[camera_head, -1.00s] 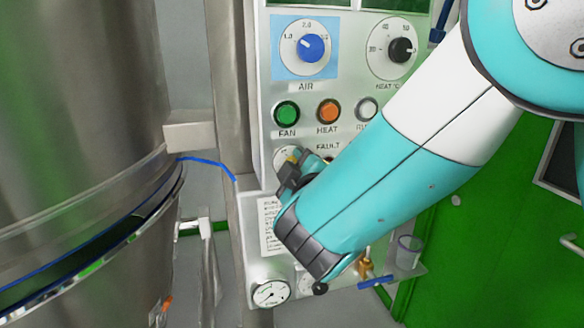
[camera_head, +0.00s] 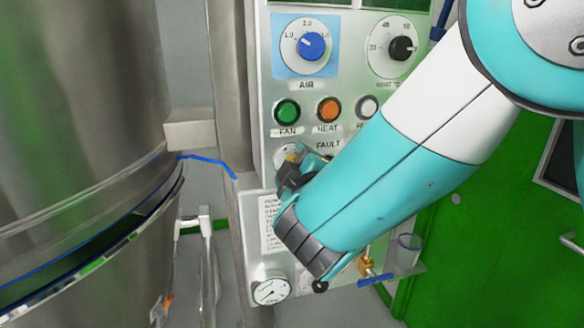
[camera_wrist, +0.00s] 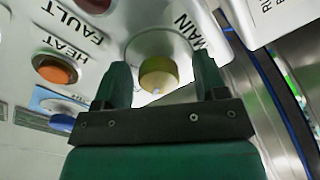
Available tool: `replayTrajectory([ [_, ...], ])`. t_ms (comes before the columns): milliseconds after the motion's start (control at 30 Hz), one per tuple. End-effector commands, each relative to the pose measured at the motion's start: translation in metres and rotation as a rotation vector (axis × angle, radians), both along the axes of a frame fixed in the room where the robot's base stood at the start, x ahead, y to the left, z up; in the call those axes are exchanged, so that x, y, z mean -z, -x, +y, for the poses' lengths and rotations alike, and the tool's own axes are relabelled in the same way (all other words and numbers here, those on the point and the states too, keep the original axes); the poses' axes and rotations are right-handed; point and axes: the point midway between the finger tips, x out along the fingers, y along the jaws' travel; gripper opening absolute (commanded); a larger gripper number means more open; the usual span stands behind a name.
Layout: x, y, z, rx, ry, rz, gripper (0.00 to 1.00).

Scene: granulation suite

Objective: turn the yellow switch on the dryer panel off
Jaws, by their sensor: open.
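The yellow switch (camera_wrist: 158,76) is a round knob on a pale round plate beside the word MAIN, seen in the wrist view. My gripper (camera_wrist: 160,80) is open, with one dark green finger on each side of the knob. I cannot tell whether the fingers touch it. In the head view the yellow switch (camera_head: 291,157) shows only as a small bit below the green FAN button, mostly hidden by my gripper (camera_head: 290,165). The dryer panel (camera_head: 265,110) is light grey and upright.
Above the switch are the green FAN button (camera_head: 287,111), orange HEAT button (camera_head: 328,109), blue AIR dial (camera_head: 312,46) and black heat dial (camera_head: 402,48). A pressure gauge (camera_head: 271,291) sits lower down. A large steel vessel (camera_head: 80,120) stands at the left.

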Motion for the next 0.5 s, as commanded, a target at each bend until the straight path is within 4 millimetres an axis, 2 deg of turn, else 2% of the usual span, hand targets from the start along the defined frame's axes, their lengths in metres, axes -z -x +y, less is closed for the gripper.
replayTrajectory([
  [133, 0.001, 0.005, -0.001, 0.001, 0.000, 0.000, 0.66],
  [267, 0.004, 0.024, -0.006, -0.003, 0.000, 0.001, 0.66],
  [500, 0.006, 0.083, -0.022, -0.005, 0.000, -0.001, 0.66],
])
